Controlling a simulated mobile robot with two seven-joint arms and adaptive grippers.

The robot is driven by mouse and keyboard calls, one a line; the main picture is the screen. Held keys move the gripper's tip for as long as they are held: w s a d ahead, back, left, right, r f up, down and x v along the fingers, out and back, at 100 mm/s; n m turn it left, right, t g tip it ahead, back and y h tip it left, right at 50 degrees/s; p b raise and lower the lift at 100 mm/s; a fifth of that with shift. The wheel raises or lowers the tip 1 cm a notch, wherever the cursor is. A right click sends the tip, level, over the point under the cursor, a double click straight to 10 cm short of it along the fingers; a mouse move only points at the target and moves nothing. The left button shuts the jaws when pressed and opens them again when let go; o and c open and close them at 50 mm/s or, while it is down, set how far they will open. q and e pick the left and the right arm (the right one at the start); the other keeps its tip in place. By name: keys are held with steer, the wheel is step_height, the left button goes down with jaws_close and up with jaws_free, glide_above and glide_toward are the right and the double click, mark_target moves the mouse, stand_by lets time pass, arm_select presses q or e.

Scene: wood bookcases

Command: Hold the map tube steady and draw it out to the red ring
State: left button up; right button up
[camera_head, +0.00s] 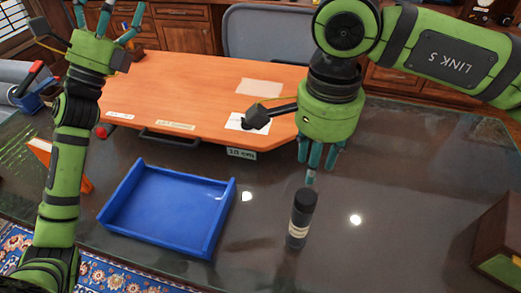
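The map tube (298,222) looks like a dark upright cylinder with a pale label band, standing on the dark glossy tabletop right of the blue tray. No red ring can be made out on it. My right gripper (318,165) points down just above the tube's top, its teal fingers apart and nothing seen between them. One fingertip lies close to the tube's top; I cannot tell whether it touches. My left gripper (107,14) is raised at the upper left, fingers spread and empty, away from the tube.
A blue tray (137,172) stands left of the tube. An orange stand (42,152) is at the left, a brown box (495,232) at the right. The dark tabletop around the tube is clear.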

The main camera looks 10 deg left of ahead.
arm_select(q)
steer(key=d+r+m+g+h, duration=0.2)
steer(key=d+m+g+h, duration=0.15)
steer(key=d+m, duration=0.25)
steer(key=m+g+h, duration=0.2)
steer(key=m+g, duration=0.3)
steer(key=g, duration=0.3)
glide_above(298, 219)
steer(key=w+a, duration=1)
steer(key=a, duration=0.3)
step_height(298, 219, down, 32)
steer(key=s+d+f+g, duration=0.1)
steer(key=s+d+f, duration=0.1)
steer(key=s+f, duration=0.1)
steer(key=s+d+f+m, duration=0.1)
steer(key=s+d+f, duration=0.2)
steer(key=s, duration=0.1)
steer(key=s+d+f+m+g, duration=0.1)
steer(key=s+d+f, duration=0.1)
steer(key=s+f, duration=0.2)
steer(key=shift+s+d+g, duration=0.2)
steer(key=shift+d+g, duration=0.15)
steer(key=shift+d, duration=0.3)
steer(key=shift+x, duration=3.25)
steer(key=shift+w+a+f, duration=0.1)
steer(key=shift+f, duration=0.05)
